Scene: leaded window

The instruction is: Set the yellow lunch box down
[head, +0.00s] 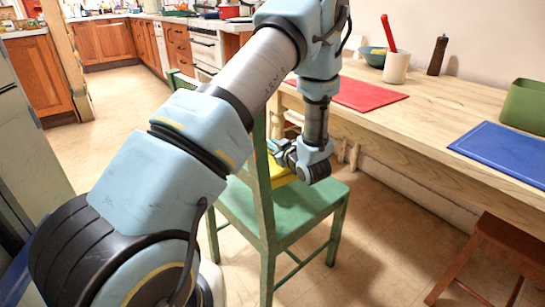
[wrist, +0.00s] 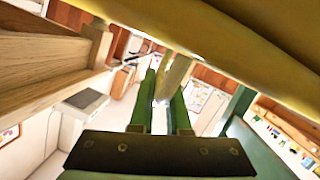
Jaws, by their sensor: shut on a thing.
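The yellow lunch box (head: 281,179) is low over the green chair's seat (head: 290,208), partly hidden by the chair back and my gripper. I cannot tell whether it touches the seat. My gripper (head: 284,156) is at the lunch box, beside the table's front edge. In the wrist view the lunch box (wrist: 225,40) fills the top as a large blurred yellow shape. There my gripper's green fingers (wrist: 163,98) are shut on a narrow pale yellow part of it, which looks like its handle.
The chair's back (head: 262,180) rises beside my arm. The wooden table (head: 420,125) holds a red mat (head: 368,94), a blue mat (head: 505,152), a green bin (head: 525,105), a white crock (head: 396,67) and a pepper mill (head: 437,55). A brown stool (head: 510,237) stands at lower right.

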